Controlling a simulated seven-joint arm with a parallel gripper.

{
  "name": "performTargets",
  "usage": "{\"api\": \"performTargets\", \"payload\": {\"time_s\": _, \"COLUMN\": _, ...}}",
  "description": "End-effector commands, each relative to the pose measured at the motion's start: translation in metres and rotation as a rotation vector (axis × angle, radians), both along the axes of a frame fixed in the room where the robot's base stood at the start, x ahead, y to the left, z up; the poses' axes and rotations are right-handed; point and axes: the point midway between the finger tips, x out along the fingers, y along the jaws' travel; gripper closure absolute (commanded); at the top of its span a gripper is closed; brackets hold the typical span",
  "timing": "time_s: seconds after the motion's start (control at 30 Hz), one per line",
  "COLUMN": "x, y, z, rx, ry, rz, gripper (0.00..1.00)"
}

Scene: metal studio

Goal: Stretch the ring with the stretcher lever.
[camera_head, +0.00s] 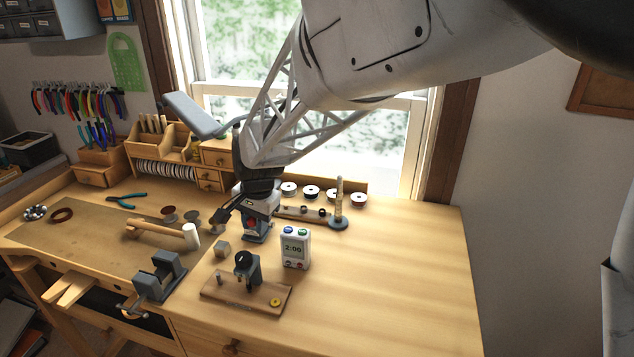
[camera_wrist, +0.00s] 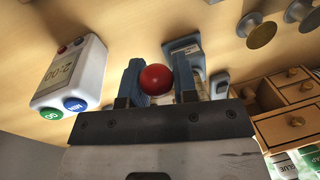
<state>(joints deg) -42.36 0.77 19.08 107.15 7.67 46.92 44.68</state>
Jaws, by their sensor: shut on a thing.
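The stretcher (camera_head: 255,238) is a small blue-grey device on the bench, left of the timer, partly covered by my gripper (camera_head: 258,212). In the wrist view, its blue-grey body with a pale label (camera_wrist: 185,47) shows beyond my fingers. The lever's round red knob (camera_wrist: 155,80) sits between my two blue fingers, and my gripper is shut on it. The lever's shaft is hidden behind the knob and fingers. I cannot make out a ring on the stretcher.
A white timer (camera_head: 295,248) reading 2:00 stands close on the right. A wooden-based tool (camera_head: 247,290) and a small grey block (camera_head: 222,248) are in front. A mallet (camera_head: 165,231) lies left. The bench's right side is clear.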

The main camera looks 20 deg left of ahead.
Motion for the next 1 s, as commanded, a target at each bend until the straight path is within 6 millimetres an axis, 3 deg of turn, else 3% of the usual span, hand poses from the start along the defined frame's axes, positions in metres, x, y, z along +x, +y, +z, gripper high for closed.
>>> {"api": "performTargets", "payload": {"time_s": 0.37, "x": 0.022, "y": 0.001, "z": 0.02, "rx": 0.004, "ry": 0.094, "rz": -0.001, "gripper": 1.0}}
{"api": "performTargets", "payload": {"time_s": 0.63, "x": 0.023, "y": 0.001, "z": 0.021, "rx": 0.004, "ry": 0.093, "rz": 0.0, "gripper": 1.0}}
{"api": "performTargets", "payload": {"time_s": 0.67, "x": 0.023, "y": 0.001, "z": 0.021, "rx": 0.004, "ry": 0.093, "rz": 0.0, "gripper": 0.7}}
{"api": "performTargets", "payload": {"time_s": 0.8, "x": 0.023, "y": 0.001, "z": 0.02, "rx": 0.004, "ry": 0.093, "rz": -0.001, "gripper": 0.49}}
{"api": "performTargets", "payload": {"time_s": 1.0, "x": 0.022, "y": 0.0, "z": 0.02, "rx": 0.003, "ry": 0.095, "rz": -0.001, "gripper": 0.49}}
